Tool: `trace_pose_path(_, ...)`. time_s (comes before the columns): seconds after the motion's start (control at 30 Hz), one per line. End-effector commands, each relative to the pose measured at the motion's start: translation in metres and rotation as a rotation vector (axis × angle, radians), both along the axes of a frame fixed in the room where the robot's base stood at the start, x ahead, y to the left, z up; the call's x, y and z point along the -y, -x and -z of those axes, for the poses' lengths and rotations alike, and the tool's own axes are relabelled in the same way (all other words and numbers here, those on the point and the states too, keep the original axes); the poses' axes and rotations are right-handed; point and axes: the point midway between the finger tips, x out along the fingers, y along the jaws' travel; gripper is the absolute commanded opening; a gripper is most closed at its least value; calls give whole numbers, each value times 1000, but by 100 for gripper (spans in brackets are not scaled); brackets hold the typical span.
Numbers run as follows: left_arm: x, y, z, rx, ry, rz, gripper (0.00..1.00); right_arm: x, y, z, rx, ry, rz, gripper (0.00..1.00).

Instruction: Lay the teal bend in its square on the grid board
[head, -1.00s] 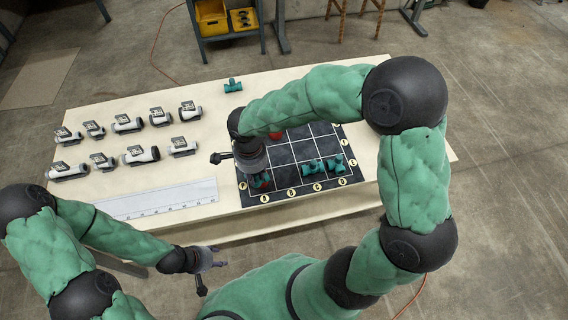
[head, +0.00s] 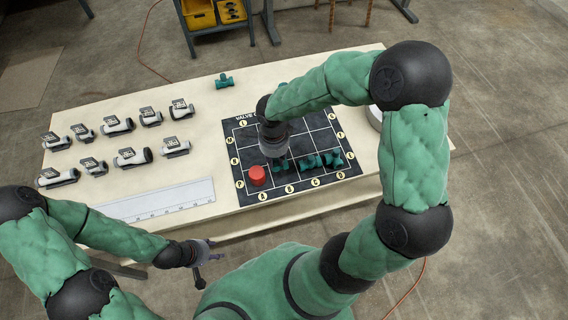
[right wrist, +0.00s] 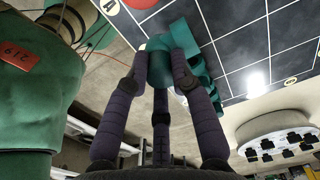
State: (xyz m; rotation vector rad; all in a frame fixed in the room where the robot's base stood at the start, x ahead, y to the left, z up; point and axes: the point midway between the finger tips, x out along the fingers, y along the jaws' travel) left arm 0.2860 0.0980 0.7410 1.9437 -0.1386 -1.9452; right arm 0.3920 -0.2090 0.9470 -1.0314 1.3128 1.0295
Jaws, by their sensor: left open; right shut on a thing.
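The teal bend (right wrist: 160,65) is between the fingers of my right gripper (right wrist: 165,68) in the right wrist view, which is shut on it. In the head view my right gripper (head: 276,152) hangs over the grid board (head: 315,123), and the bend (head: 281,165) shows below it at the front row's second square from the left. I cannot tell whether the bend touches the board. Two teal fittings (head: 309,162) (head: 334,158) lie to its right in the front row. My left gripper (head: 208,253) is open and empty, off the table's front edge.
A red round piece (head: 257,175) is in the front-left square. Another teal fitting (head: 223,81) lies at the table's back. Several labelled white-grey fittings (head: 132,157) stand at left, behind a ruler strip (head: 150,203). A white round holder (head: 375,115) is right of the board.

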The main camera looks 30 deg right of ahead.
Motion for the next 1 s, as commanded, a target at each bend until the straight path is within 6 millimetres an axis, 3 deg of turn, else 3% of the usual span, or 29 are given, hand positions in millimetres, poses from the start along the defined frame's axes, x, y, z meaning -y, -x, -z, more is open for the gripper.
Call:
trace_pose_path(0.03,0,0,3,0,0,0,48,7,0,11,-6,0,4,0)
trace_pose_path(0.2,0,0,6,0,0,0,48,23,-3,30,-3,-1,2,0)
trace_pose_path(0.47,0,0,8,0,0,0,48,34,-5,42,-2,0,1,0)
trace_pose_path(0.7,0,0,15,0,0,0,48,35,-6,74,-3,-1,-1,0)
trace_pose_path(1.0,0,0,15,0,0,0,48,35,-6,75,0,0,0,0)
